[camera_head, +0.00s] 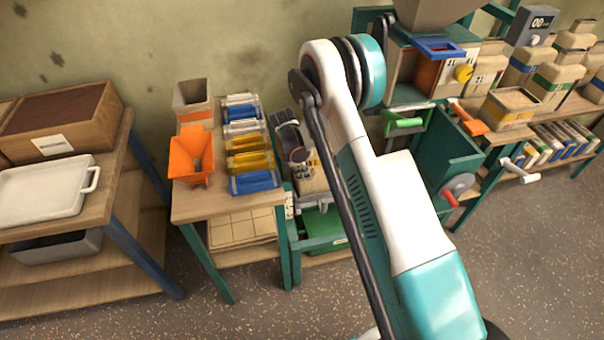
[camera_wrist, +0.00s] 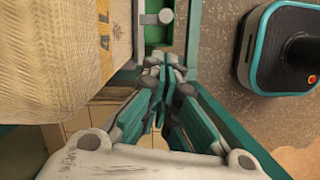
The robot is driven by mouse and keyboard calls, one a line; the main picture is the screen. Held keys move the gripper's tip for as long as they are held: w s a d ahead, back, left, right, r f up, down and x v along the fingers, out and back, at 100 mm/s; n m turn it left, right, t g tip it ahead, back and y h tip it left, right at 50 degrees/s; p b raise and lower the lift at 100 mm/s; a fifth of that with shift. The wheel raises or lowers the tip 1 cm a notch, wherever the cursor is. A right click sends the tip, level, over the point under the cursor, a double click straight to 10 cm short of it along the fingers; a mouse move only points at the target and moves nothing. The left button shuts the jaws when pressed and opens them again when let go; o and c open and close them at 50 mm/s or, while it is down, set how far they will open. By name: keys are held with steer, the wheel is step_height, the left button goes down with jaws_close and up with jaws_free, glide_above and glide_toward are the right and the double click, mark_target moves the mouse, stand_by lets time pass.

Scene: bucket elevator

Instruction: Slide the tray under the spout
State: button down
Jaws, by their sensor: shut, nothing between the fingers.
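My gripper (camera_wrist: 162,92) is shut and empty in the wrist view, its teal fingers together beside a green frame. Just beyond the fingertips is a green part with a round silver knob (camera_wrist: 166,17); contact cannot be told. In the head view a green tray-like box (camera_head: 322,226) sits low in the green stand, partly behind my arm. A white tray with a handle (camera_head: 45,188) lies on the left table. A tan hopper (camera_head: 432,12) tops the machine at the upper right. I cannot make out a spout for certain.
An orange funnel bin (camera_head: 191,157) and several coloured bars (camera_head: 248,140) stand on the middle bench. A tan woven surface (camera_wrist: 60,60) fills the wrist view's left. Bare floor (camera_head: 240,310) lies in front.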

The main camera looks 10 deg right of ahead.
steer(key=b+x, duration=0.4)
steer(key=x, duration=1)
steer(key=shift+f+b, duration=0.35)
steer(key=shift+f, duration=0.05)
steer(key=shift+d, duration=0.25)
